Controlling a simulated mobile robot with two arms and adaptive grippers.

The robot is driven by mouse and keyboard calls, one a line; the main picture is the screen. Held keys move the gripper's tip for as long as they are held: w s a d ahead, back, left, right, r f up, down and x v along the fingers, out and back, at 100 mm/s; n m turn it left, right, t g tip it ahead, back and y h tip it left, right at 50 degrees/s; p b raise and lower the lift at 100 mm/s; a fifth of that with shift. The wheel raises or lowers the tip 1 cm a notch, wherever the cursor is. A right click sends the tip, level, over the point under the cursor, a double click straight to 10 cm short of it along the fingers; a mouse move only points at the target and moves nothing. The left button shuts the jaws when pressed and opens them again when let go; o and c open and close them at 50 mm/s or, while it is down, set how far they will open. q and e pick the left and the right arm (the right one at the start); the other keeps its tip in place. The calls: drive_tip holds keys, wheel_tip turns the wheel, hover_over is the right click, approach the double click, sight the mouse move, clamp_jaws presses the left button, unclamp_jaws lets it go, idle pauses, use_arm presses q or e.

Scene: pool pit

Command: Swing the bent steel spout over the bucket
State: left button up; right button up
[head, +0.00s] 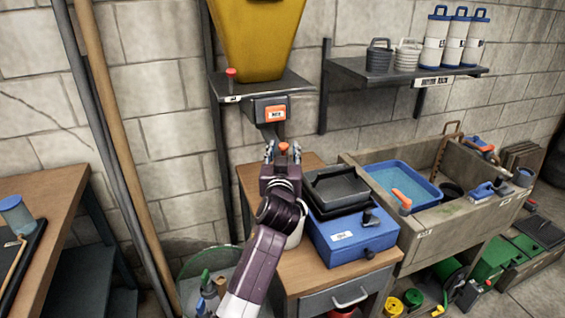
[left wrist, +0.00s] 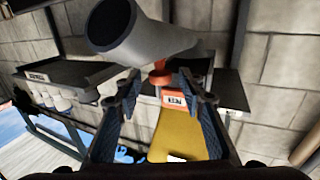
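The bent steel spout (left wrist: 155,42) shows large in the left wrist view as a grey pipe with its dark mouth toward the upper left. In the head view it is mostly hidden behind my left gripper. My left gripper (head: 283,152) is below the orange-labelled dispenser box (head: 270,112). In the left wrist view its fingers (left wrist: 160,88) are apart, with an orange-red knob (left wrist: 160,77) showing between them beyond the tips; contact cannot be told. A pale vessel, perhaps the bucket (head: 296,238), stands on the wooden bench, partly hidden by my arm. My right gripper is out of view.
A yellow hopper (head: 256,40) stands above the box on a wall shelf. A blue case (head: 352,238) and black trays (head: 336,188) crowd the bench's right side. A stone sink (head: 440,220) stands further right. Long poles (head: 118,140) lean at left.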

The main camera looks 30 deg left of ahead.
use_arm(q)
drive_tip(key=v, duration=1)
